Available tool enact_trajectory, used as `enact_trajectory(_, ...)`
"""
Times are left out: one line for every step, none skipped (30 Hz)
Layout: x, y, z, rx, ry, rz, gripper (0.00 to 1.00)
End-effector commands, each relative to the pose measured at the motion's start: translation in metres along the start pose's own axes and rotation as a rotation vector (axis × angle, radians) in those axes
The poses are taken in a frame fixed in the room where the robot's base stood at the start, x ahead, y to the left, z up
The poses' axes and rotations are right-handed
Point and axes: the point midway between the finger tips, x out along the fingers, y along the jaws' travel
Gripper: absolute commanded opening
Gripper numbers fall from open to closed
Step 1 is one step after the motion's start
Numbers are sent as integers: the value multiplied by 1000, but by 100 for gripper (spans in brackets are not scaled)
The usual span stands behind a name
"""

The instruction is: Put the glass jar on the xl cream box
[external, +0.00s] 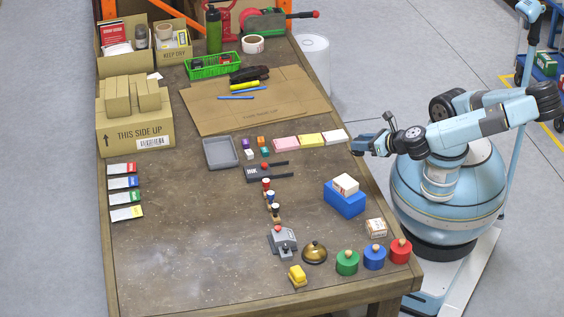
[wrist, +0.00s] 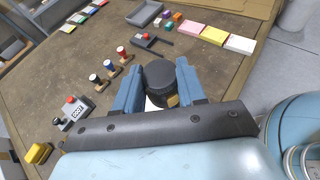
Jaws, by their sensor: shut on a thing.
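My gripper (wrist: 157,78) is shut on a round thing with a dark lid, which I take to be the glass jar (wrist: 160,74). The lid faces the wrist camera, and a pale part of the body shows below it. In the external view my gripper (external: 372,140) is at the table's right edge, and the jar is hard to make out there. A smaller cream box (external: 376,228) stands nearer the front. I cannot read a size on either.
Red (external: 400,252), blue (external: 374,258) and green (external: 347,263) round pots and a brass bell (external: 314,252) stand at the front. Pink, yellow and white pads (external: 310,140) lie left of my gripper. Stamps (external: 270,198) stand mid-table. The table's left front is clear.

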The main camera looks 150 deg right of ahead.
Motion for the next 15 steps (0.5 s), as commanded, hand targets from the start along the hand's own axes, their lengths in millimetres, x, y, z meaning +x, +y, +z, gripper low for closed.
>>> enact_trajectory(5,6,-6,-2,-4,-3,6)
enact_trajectory(8,10,-10,-1,-4,-4,6)
enact_trajectory(12,14,-16,-2,-4,-4,6)
enact_trajectory(14,18,-20,-2,-4,-3,6)
enact_trajectory(17,21,-23,-1,-3,-3,6)
enact_trajectory(19,26,-28,-2,-4,-2,6)
enact_trajectory(21,28,-30,-1,-3,-3,6)
enact_trajectory(23,30,-33,0,-2,-3,6)
enact_trajectory(24,33,-36,-1,-2,-2,6)
enact_trajectory(25,35,-38,-1,-2,-2,6)
enact_trajectory(26,36,-39,0,-2,-2,6)
enact_trajectory(27,37,-40,0,-2,-1,6)
enact_trajectory(27,38,-41,1,-2,-1,6)
enact_trajectory(28,39,-42,1,-2,-1,6)
enact_trajectory(29,40,-43,0,-2,-1,6)
